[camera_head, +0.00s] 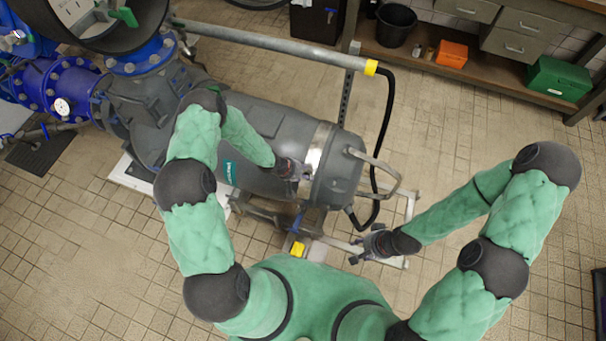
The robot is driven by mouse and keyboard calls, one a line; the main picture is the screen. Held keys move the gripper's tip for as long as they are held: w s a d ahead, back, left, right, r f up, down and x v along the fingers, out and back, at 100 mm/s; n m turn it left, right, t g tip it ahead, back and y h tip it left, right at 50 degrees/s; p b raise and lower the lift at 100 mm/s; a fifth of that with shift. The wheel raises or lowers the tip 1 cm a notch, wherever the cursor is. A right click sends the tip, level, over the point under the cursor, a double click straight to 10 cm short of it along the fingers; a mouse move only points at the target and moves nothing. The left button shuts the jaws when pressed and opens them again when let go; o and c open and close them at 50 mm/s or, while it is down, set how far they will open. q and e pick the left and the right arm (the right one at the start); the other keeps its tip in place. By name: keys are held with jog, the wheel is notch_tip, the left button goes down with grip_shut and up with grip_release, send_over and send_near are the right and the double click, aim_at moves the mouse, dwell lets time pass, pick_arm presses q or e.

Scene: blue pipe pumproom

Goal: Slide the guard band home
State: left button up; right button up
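The guard band (317,146) is a pale metal ring around the dark grey motor (255,121), near its right end. It sits against the darker end section (338,172). My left gripper (301,171) is at the band's lower left edge, over the motor casing. It is small and dark here, so I cannot tell whether its fingers touch or hold the band. My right gripper (361,247) is below the motor's right end, apart from the band. Its fingers look spread with nothing between them. The band's far underside is hidden.
A grey rail with a yellow end (371,67) runs behind the motor. A black cable (388,125) loops down at its right. A metal handle loop (385,172) sticks out from the motor end. Blue pipework (65,85) stands left. Open tiled floor lies right.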

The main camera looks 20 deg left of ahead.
pick_arm(q)
jog(key=v, duration=1.2)
dwell(0.4)
jog(key=s+d+f+m+g, duration=0.1)
jog(key=s+d+m+g, duration=0.1)
jog(key=s+d, duration=0.4)
jog(key=s+d+f+m+g, duration=0.2)
jog(key=s+d+m, duration=0.2)
jog(key=s, duration=0.8)
jog(key=shift+s+d+y, duration=0.2)
jog(key=shift+d+y, duration=0.1)
jog(key=shift+d, duration=0.85)
